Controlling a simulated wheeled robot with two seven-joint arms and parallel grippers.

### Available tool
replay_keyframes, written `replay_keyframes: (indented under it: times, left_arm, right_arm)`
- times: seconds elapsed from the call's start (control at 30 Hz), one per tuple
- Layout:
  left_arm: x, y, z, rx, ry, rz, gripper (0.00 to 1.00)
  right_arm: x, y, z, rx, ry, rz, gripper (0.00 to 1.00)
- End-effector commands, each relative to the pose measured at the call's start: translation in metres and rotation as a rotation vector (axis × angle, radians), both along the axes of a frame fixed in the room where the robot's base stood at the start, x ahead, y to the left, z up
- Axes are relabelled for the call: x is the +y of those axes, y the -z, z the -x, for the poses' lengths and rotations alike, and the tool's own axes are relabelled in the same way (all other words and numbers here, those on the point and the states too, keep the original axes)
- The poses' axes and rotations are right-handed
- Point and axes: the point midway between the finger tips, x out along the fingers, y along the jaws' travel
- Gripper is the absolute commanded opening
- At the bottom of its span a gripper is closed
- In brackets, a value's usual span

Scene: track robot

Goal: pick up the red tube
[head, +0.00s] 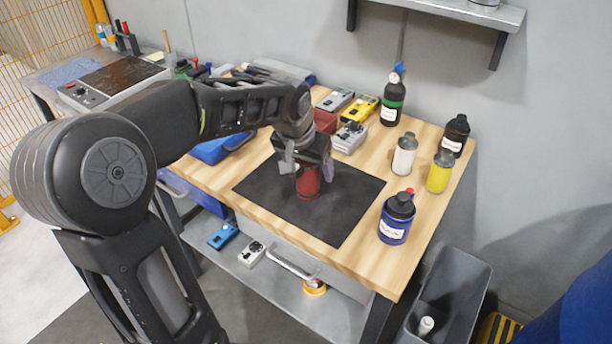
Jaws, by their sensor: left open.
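The red tube (308,183) stands upright on the black mat (340,213) on the wooden workbench. My left gripper (308,174) points down over it from above. Its fingers are apart, one on the left of the tube and one on the right. The gripper hides the tube's top, and I cannot tell whether the fingers touch it. My right gripper is not in view.
Bottles crowd the bench's right side: a white one (404,157), a yellow one (440,174), a blue one (397,220) and black ones. Grey and yellow devices (365,108) lie behind the mat. A wall shelf (440,8) hangs above. The mat's front right is clear.

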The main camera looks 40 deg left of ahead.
Motion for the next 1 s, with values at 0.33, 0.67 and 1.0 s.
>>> replay_keyframes:
  times: [0.33, 0.67, 1.0]
  left_arm:
    - [0.0001, -0.0003, 0.0000, 0.000, 0.000, 0.000, 0.70]
    - [0.0001, -0.0003, 0.0000, 0.000, 0.000, 0.000, 0.43]
    - [0.0000, -0.0003, 0.0001, 0.000, 0.000, 0.000, 0.16]
  right_arm:
    - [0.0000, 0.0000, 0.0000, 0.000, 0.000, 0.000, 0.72]
    - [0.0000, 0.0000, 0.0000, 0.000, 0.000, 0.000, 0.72]
    - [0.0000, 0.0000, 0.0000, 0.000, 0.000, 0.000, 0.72]
